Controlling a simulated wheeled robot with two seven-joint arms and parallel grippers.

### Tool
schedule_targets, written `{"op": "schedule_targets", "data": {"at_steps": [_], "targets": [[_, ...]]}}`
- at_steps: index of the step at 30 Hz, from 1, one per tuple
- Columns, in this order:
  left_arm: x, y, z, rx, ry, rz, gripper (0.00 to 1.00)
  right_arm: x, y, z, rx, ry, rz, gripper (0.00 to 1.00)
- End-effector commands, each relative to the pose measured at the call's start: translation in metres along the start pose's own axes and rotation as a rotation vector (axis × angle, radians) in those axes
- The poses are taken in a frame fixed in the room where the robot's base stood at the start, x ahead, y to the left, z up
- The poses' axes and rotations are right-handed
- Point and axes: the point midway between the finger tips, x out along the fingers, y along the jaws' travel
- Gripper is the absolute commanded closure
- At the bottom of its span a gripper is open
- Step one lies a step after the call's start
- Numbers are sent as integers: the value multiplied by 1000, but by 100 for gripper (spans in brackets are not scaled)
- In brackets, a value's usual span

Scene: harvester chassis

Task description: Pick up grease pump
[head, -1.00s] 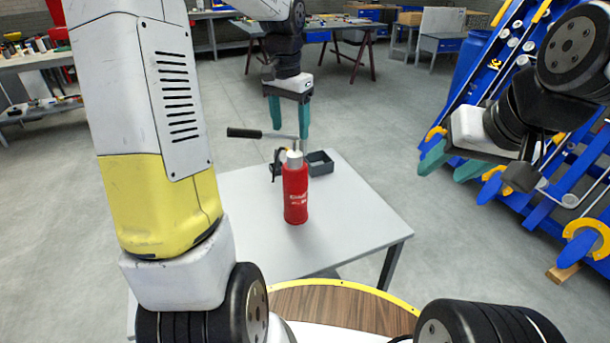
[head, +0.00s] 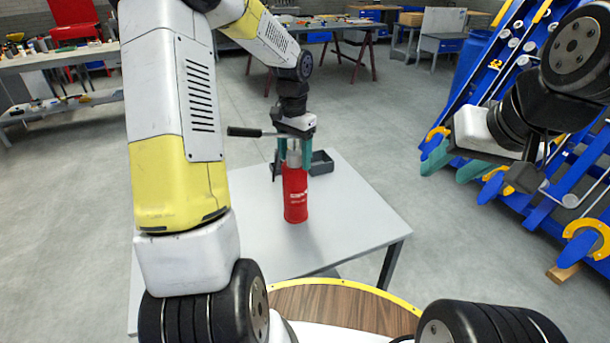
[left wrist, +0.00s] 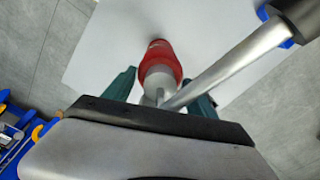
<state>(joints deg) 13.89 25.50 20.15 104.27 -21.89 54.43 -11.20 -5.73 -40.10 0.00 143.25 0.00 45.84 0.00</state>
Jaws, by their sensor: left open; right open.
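The grease pump (head: 295,195) stands upright on the grey table, with a red body, a silver top and a black-gripped lever (head: 245,132) pointing left. My left gripper (head: 294,160) is open over its upper part, one teal finger on each side of the silver top. In the left wrist view the pump's red body (left wrist: 160,52) shows between the open fingers, and the silver lever crosses in front. I cannot tell whether the fingers touch the pump. My right gripper (head: 453,166) is open and empty in the air at the right, away from the table.
The grey table (head: 350,215) has clear room right of and in front of the pump. A small dark open box (head: 321,163) sits just behind the pump. A blue rack (head: 560,190) stands at the right. Workbenches line the back.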

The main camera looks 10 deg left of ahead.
Motion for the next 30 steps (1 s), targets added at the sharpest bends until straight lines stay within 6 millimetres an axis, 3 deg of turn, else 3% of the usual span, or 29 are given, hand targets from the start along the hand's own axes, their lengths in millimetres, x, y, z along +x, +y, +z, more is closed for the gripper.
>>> {"op": "schedule_targets", "data": {"at_steps": [4, 14, 30], "targets": [[0, 0, 0, 0, 0, 0, 35, 0, 0, 0, 0, 0, 0, 52], [0, 0, 0, 0, 0, 0, 100, 0, 0, 0, 0, 0, 0, 52], [-5, 0, 0, 0, 2, -2, 100, 0, 0, 0, 0, 0, 0, 52]]}}
